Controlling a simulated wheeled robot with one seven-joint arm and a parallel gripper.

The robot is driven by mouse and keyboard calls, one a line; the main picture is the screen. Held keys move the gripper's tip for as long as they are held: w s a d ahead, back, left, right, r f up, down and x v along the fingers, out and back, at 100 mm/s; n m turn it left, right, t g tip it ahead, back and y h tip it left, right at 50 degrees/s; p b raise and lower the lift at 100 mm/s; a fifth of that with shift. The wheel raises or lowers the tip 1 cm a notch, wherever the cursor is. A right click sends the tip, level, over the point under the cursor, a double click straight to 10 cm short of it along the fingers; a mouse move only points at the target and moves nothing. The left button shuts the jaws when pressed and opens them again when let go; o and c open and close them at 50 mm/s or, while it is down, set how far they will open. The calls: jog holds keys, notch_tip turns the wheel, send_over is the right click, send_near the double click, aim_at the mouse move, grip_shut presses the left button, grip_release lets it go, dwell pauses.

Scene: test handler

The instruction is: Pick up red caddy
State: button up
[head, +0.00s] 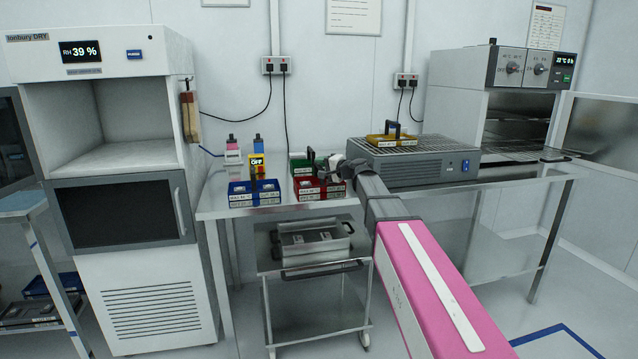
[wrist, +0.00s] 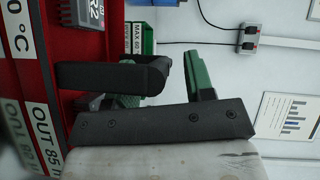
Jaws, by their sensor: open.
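The red caddy (head: 318,194) stands on the bench, left of the grey grilled unit in the head view. Its labelled red side (wrist: 92,50) fills the left of the wrist view. A dark rounded bar (wrist: 108,75), apparently its handle, reaches right from it toward the finger area. My gripper (head: 338,167) is just above and behind the caddy's right part in the head view, partly hidden by my arm. In the wrist view my gripper (wrist: 172,82) is open, its greenish fingers close to the bar; whether they touch it is unclear.
A green caddy (head: 300,168) sits right behind the red one. A blue caddy (head: 240,199) is to its left, with bottles (head: 259,146) behind. A yellow caddy (head: 391,138) rests on the grilled unit (head: 440,168). A metal cart (head: 318,282) stands below the bench.

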grip_shut()
jog(key=shift+r, duration=0.15)
